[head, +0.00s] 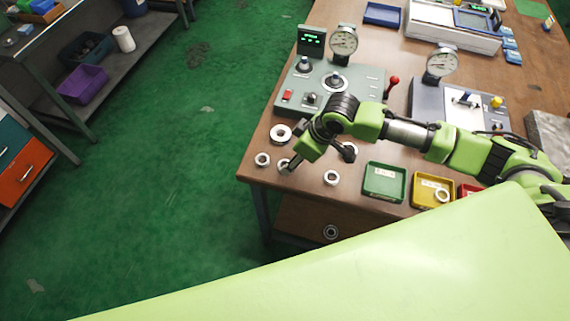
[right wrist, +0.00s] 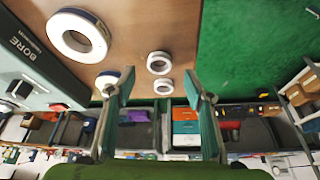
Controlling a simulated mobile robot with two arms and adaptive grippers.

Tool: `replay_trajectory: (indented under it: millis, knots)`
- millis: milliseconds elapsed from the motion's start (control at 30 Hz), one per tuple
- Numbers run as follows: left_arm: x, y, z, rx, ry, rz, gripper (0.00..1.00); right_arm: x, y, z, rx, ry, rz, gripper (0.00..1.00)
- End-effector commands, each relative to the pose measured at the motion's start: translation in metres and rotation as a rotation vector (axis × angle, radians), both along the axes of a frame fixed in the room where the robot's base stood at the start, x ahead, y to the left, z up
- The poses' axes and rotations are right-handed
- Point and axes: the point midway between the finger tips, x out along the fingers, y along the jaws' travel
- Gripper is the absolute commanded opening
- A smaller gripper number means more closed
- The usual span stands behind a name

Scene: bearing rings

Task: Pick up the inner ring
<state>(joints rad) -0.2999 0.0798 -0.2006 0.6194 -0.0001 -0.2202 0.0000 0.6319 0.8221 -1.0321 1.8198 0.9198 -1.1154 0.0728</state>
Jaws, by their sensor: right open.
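Several pale metal rings lie on the brown bench; I cannot tell which is the inner ring. In the head view these include a large ring (head: 281,133), a small ring at the left edge (head: 262,159) and a small ring at the front (head: 332,177). Another ring (head: 284,164) is partly hidden by a finger of my right gripper (head: 318,164), which is open and empty above the rings. In the right wrist view, the large ring (right wrist: 78,37) is at upper left; two smaller rings (right wrist: 159,63) (right wrist: 163,87) appear between the fingers. My left gripper is out of view.
Behind the rings stands a grey gauge panel (head: 365,80). Green (head: 385,196) and yellow (head: 418,203) trays sit to the right; a ring (head: 442,195) lies in the yellow one. The bench's left edge is close to the rings, with green floor beyond.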

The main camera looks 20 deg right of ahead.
Motion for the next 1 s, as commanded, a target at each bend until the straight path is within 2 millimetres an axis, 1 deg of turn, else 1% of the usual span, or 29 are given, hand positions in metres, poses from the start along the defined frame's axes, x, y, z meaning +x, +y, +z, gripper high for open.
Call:
replay_trajectory:
  millis: [33,133,200,300,400,567,600,667,700,733,767,1000]
  knots:
    - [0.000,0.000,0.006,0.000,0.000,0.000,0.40,0.002,0.002,-0.004,-0.001,0.003,-0.001,0.48]
    - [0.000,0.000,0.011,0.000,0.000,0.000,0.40,0.006,0.007,-0.017,-0.001,0.003,0.001,0.48]
    - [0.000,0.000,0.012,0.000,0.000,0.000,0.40,0.009,0.009,-0.027,-0.001,0.003,-0.001,0.48]
    - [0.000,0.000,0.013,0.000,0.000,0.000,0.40,0.012,0.012,-0.036,-0.001,0.001,0.000,0.48]
    - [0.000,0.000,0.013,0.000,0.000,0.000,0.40,0.013,0.012,-0.040,-0.002,0.001,0.001,0.48]
    - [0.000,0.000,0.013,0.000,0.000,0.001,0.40,0.013,0.012,-0.040,-0.002,0.000,0.001,0.48]
    - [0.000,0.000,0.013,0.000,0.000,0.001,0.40,0.013,0.012,-0.040,-0.002,0.000,0.001,0.45]
    - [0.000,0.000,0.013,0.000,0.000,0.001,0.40,0.013,0.012,-0.040,-0.002,0.000,0.001,0.30]
    - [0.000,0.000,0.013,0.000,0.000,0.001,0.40,0.013,0.012,-0.040,-0.002,0.000,0.001,0.19]
    - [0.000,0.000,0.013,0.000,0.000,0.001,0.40,0.013,0.012,-0.040,-0.002,0.000,0.001,0.11]
    - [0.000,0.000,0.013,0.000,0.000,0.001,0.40,0.013,0.012,-0.040,-0.002,0.000,0.001,0.06]
    - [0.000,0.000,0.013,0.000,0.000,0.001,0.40,0.013,0.012,-0.039,-0.002,0.000,0.001,0.06]
